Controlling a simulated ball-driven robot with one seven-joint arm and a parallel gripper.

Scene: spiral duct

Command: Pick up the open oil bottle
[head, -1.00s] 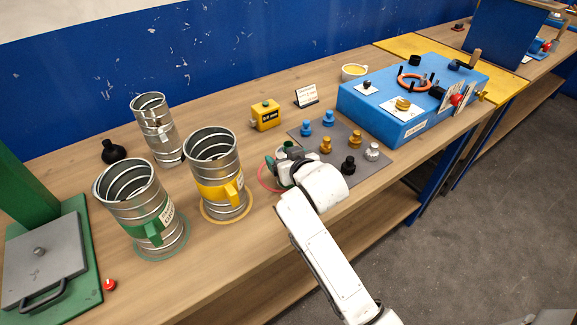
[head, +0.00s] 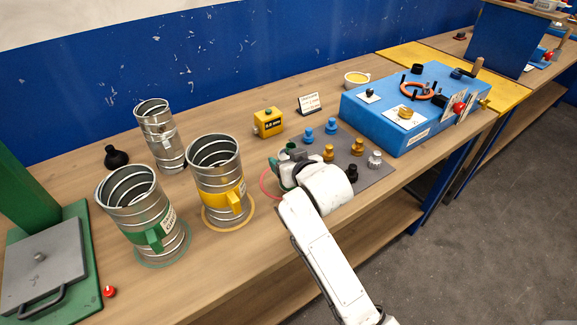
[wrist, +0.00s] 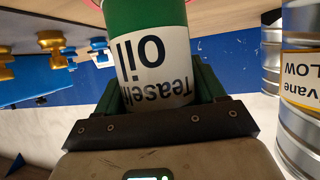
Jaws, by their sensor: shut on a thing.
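The oil bottle (wrist: 155,60) is green with a white label reading "oil", upside down in the wrist view. My gripper (wrist: 160,105) is shut on it, with the dark green fingers on either side of the label. In the head view the bottle's dark green open top (head: 291,149) shows just beyond my gripper (head: 290,172). My wrist hides most of its body. A red ring (head: 265,184) on the bench shows partly, left of my gripper. I cannot tell whether the bottle's base touches the bench.
A metal can with a yellow band (head: 219,180) stands close on the left, beside a green-banded can (head: 142,215). A grey mat (head: 375,181) with several knobs lies to the right, before a blue box (head: 416,110). A yellow block (head: 268,123) stands behind.

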